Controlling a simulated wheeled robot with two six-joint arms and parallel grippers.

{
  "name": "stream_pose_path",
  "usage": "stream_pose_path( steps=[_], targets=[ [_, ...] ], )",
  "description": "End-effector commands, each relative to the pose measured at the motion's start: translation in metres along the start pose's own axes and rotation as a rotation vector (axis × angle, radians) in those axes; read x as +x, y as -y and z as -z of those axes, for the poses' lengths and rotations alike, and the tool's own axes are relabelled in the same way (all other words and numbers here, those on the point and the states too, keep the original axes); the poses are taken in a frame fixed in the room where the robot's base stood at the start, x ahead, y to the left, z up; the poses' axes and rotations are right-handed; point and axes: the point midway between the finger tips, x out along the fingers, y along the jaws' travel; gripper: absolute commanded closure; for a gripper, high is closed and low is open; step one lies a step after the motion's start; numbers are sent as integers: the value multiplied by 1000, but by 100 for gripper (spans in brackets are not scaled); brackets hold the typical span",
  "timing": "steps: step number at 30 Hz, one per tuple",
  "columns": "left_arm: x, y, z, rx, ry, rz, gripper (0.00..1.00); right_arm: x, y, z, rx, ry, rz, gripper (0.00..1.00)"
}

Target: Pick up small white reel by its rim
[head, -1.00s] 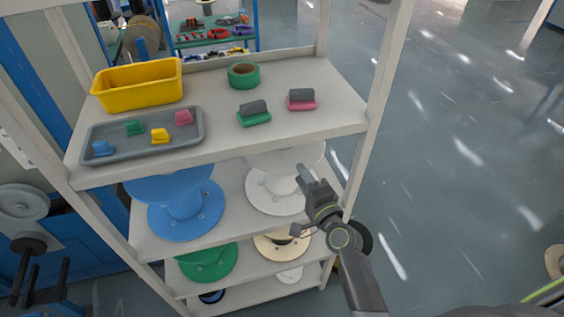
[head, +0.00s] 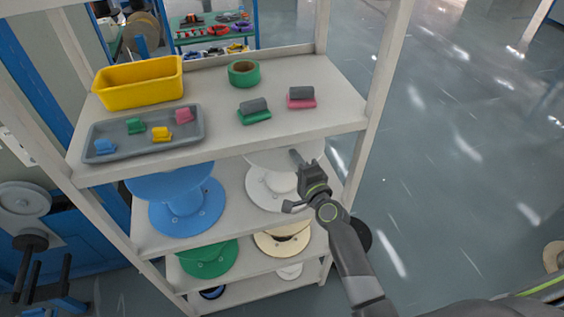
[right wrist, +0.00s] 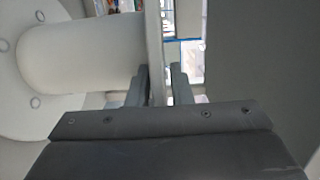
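A white reel (head: 268,193) stands on the second shelf, right side, with its wide flanges level. The top board hides part of its upper flange. In the right wrist view the reel shows sideways: its pale hub (right wrist: 85,52), a bolted flange at the left, and the other flange's rim (right wrist: 153,50) edge-on. My right gripper (head: 293,181) is at the reel's right front. In the wrist view its fingers (right wrist: 160,86) are apart, one on each side of the rim, with a gap at the right finger. Contact at the left finger is unclear. My left gripper is out of view.
A blue reel (head: 187,213) stands left of the white one. Green (head: 208,263) and cream (head: 282,246) reels are below, with a smaller white piece (head: 290,272). The shelf's right front post (head: 372,130) is close to my right arm. Open floor lies right.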

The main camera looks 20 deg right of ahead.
Motion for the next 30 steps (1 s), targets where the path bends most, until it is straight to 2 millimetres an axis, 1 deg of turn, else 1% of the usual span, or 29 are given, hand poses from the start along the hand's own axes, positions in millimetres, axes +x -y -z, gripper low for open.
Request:
stream_pose_path(
  steps=[1,4,30],
  targets=[
    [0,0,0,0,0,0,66,0,0,0,0,0,0,88],
    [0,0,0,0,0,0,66,0,0,0,0,0,0,100],
    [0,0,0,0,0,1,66,0,-1,0,1,1,-2,100]
  ],
)
